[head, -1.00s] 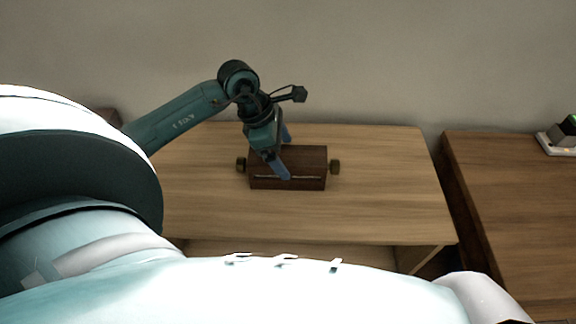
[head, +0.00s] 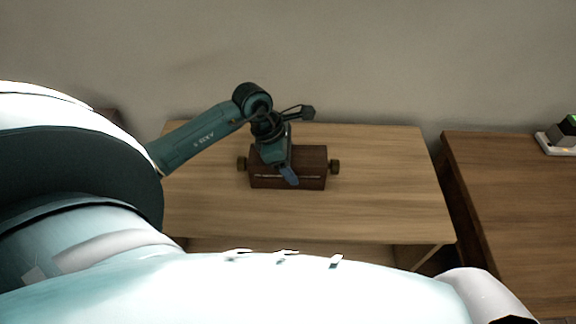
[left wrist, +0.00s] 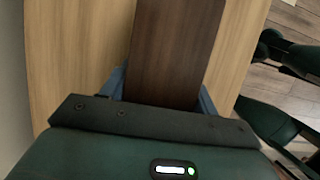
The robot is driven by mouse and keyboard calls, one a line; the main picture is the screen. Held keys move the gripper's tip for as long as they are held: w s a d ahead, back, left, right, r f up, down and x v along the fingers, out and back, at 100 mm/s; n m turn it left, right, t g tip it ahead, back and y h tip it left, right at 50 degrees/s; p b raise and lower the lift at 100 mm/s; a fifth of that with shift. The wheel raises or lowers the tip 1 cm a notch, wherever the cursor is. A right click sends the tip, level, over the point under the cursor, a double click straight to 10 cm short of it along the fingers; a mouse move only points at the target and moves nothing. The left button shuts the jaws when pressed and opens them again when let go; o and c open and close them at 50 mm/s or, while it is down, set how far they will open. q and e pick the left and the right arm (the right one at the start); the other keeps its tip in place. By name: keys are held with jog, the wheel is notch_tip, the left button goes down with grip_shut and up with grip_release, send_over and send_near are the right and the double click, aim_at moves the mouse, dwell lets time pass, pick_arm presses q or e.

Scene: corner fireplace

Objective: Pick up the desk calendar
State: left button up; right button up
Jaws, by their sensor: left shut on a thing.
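The desk calendar is a dark brown wooden block (head: 312,170) with a brass-coloured knob at each end. It sits on the light wooden table near its middle. My left gripper (head: 288,168) is over the middle of the block, with one blue finger down its front face. In the left wrist view the brown block (left wrist: 175,50) runs between the two blue fingers, one on each side, and the gripper is shut on it. The far finger is hidden in the head view. My right gripper is not in view.
The light wooden table (head: 385,190) is bare around the block. A darker wooden table (head: 510,200) stands at the right across a narrow gap, with a small white-based object (head: 556,142) on it. A plain wall is behind.

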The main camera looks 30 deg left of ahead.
pick_arm(q)
jog(key=shift+r, duration=0.1)
jog(key=c, duration=0.6)
